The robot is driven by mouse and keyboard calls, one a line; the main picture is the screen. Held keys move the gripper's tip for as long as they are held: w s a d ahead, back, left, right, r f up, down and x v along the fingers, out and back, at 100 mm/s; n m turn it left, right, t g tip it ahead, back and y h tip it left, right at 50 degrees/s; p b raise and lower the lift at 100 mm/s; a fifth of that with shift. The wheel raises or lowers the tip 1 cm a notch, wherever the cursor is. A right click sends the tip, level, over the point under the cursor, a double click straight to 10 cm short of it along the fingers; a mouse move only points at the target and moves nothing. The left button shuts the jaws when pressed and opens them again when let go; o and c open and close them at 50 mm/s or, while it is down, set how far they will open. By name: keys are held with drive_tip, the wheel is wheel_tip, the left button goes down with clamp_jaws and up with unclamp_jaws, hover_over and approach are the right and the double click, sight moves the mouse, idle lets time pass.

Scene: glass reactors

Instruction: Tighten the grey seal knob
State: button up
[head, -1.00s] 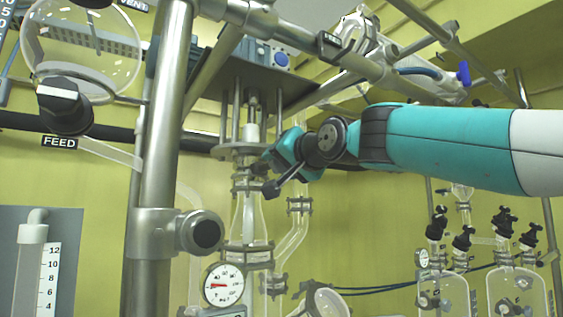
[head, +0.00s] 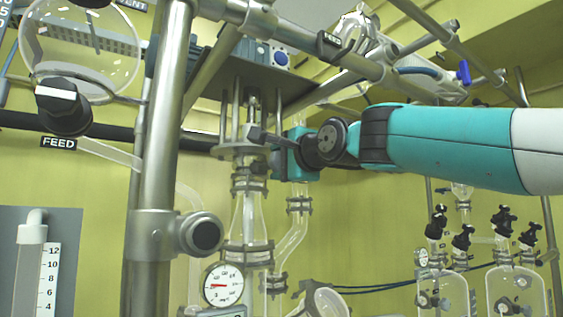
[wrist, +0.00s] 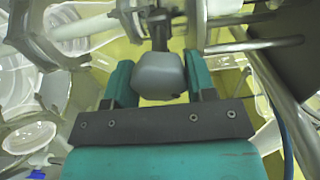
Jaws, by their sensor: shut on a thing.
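The grey seal knob (wrist: 160,80) shows in the wrist view as a rounded grey block on a dark stem. My gripper (wrist: 159,70) has its teal fingers on either side of the knob and is shut on it. In the head view my gripper (head: 276,160) reaches in from the right to the metal seal fitting (head: 241,150) on top of the glass reactor neck (head: 247,215). The knob itself is hidden there behind my wrist and fingers.
A dark motor plate (head: 250,80) hangs above my gripper. A thick steel post (head: 160,150) stands to the left, with a pressure gauge (head: 223,284) below. A bent glass tube (head: 294,235) runs beneath my wrist. Glass vessels (head: 440,292) stand at lower right.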

drive_tip(key=m, duration=0.4)
drive_tip(key=shift+f, duration=0.1)
drive_tip(key=shift+m, duration=1.9)
drive_tip(key=o, duration=0.9)
drive_tip(key=b+v, duration=0.6)
drive_tip(key=v, duration=1.1)
drive_tip(key=shift+s+d+b, duration=0.15)
drive_tip(key=shift+d+b, duration=0.05)
drive_tip(key=shift+b, duration=0.1)
